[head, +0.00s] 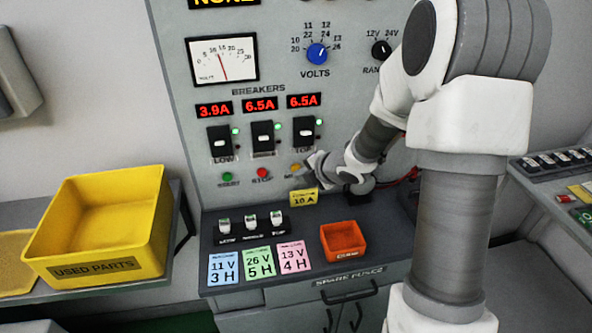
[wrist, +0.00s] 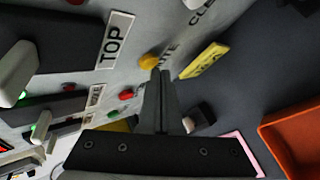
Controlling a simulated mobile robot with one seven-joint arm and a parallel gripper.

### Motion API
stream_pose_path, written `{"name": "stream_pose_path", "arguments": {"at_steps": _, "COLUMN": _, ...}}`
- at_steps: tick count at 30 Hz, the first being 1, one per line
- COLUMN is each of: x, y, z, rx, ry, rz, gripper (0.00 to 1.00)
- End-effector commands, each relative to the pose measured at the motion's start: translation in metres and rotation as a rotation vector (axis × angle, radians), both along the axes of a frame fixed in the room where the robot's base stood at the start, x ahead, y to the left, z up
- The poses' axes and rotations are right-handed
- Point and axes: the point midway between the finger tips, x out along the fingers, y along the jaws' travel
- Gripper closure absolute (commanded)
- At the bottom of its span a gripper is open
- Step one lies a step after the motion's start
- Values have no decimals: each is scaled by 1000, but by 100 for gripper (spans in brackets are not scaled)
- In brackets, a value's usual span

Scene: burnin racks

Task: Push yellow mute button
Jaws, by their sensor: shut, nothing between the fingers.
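The yellow mute button (wrist: 149,61) is on the grey panel, just beyond the tips of my gripper (wrist: 160,74) in the wrist view. My fingers are together with nothing between them, and their tips appear very close to the button's lower right edge. I cannot tell whether they touch it. In the head view the yellow button (head: 295,168) shows at the left of my gripper (head: 311,163), at the right end of the button row. Its label is partly hidden.
A red stop button (head: 262,173) and a green button (head: 227,177) sit left of the yellow one. Breaker switches (head: 263,135) are above. A yellow "10 A" tag (head: 304,198) is just below. An orange bin (head: 344,241) and coloured cards (head: 259,262) lie on the ledge.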

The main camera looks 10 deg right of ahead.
Motion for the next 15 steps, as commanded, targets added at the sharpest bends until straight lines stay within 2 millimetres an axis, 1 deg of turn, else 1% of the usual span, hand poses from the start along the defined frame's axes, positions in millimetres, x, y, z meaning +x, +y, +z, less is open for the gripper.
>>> {"name": "stream_pose_path", "arguments": {"at_steps": 3, "x": -6, "y": 0, "z": 0, "rx": -1, "ry": 0, "rz": -1, "gripper": 100}}
{"name": "stream_pose_path", "arguments": {"at_steps": 12, "x": -7, "y": 0, "z": 0, "rx": -1, "ry": 1, "rz": 0, "gripper": 100}}
{"name": "stream_pose_path", "arguments": {"at_steps": 15, "x": -11, "y": 0, "z": -1, "rx": -1, "ry": 2, "rz": 0, "gripper": 100}}
